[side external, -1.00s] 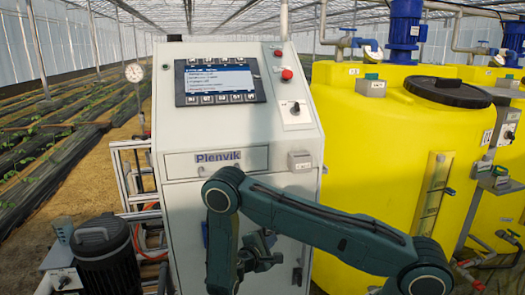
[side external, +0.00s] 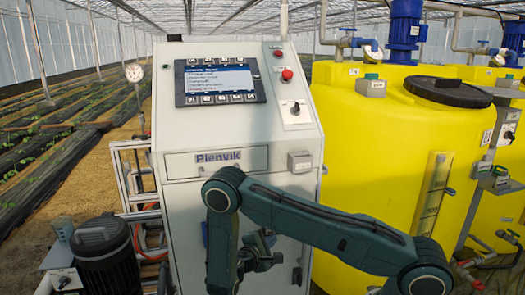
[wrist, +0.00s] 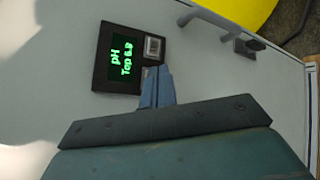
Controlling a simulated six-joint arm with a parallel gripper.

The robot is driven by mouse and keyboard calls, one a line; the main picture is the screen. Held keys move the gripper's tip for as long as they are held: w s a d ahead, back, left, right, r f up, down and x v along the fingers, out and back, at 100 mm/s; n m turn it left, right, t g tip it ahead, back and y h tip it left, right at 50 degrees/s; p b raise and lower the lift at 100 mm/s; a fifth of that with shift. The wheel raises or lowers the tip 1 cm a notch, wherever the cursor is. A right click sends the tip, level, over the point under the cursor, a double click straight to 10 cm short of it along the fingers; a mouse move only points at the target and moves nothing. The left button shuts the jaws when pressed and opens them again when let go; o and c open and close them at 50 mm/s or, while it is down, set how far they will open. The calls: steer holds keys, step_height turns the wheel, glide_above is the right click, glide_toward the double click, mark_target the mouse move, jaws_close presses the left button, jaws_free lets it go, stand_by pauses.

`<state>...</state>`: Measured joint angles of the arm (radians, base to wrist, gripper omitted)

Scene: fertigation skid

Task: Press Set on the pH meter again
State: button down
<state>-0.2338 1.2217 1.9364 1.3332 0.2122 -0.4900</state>
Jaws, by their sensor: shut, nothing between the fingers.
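The pH meter (wrist: 122,60) is a small black panel on the pale cabinet front, seen turned on its side in the wrist view. Its green display (wrist: 122,62) reads "pH" and "Top" with a number that looks like 6.8. A grey button (wrist: 154,47) beside the display is in plain view. A second button is mostly hidden behind my fingertips. My gripper (wrist: 162,72) is shut and empty, its tips over the meter's button side. Whether they touch is unclear. In the side view my gripper (side external: 264,250) is low before the cabinet, and the meter cannot be made out.
The cabinet (side external: 235,125) carries a larger screen (side external: 219,79) and a red button (side external: 287,75) higher up. In the wrist view a grey handle (wrist: 244,42) sticks out from the surface near the meter. A yellow tank (side external: 375,150) stands close on the right.

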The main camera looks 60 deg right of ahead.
steer(key=shift+w+d, duration=0.55)
stand_by(1.4)
steer(key=shift+s+a, duration=0.1)
stand_by(0.4)
steer(key=shift+s+a, duration=0.45)
steer(key=shift+a, duration=0.1)
steer(key=shift+s+a, duration=1.65)
steer(key=shift+s, duration=0.1)
